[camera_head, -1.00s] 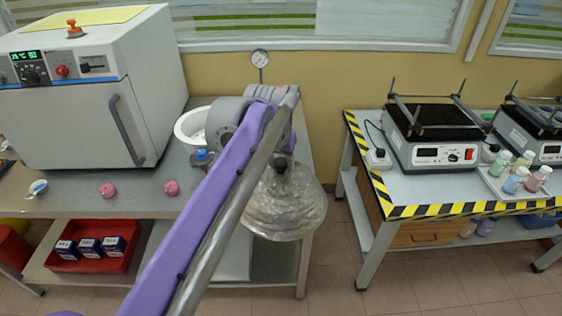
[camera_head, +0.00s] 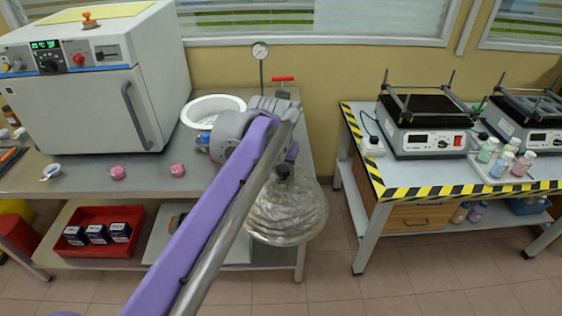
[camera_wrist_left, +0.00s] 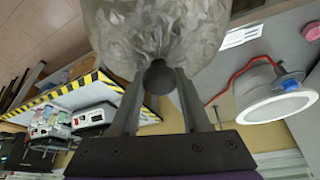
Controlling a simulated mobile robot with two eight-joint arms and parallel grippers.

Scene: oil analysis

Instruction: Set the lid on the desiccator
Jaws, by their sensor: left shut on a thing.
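The lid is a clear, glassy dome (camera_head: 287,212) with a dark knob; it hangs over the front right edge of the left bench. My left gripper (camera_head: 286,168) is shut on the knob, with the dome hanging below. In the left wrist view the fingers (camera_wrist_left: 158,92) close on the dark knob and the dome (camera_wrist_left: 160,35) fills the top middle. The desiccator base, a white round vessel (camera_head: 202,104), stands open on the bench, left of the lid and partly behind my arm. Its white rim and blue stopcock show in the left wrist view (camera_wrist_left: 262,112). My right gripper is not in view.
A white oven (camera_head: 75,115) stands on the bench at left, with two pink items (camera_head: 118,172) before it. A pressure gauge (camera_head: 260,50) and a red-handled fitting (camera_head: 283,79) are behind the base. A gap separates this bench from the striped table (camera_head: 400,191).

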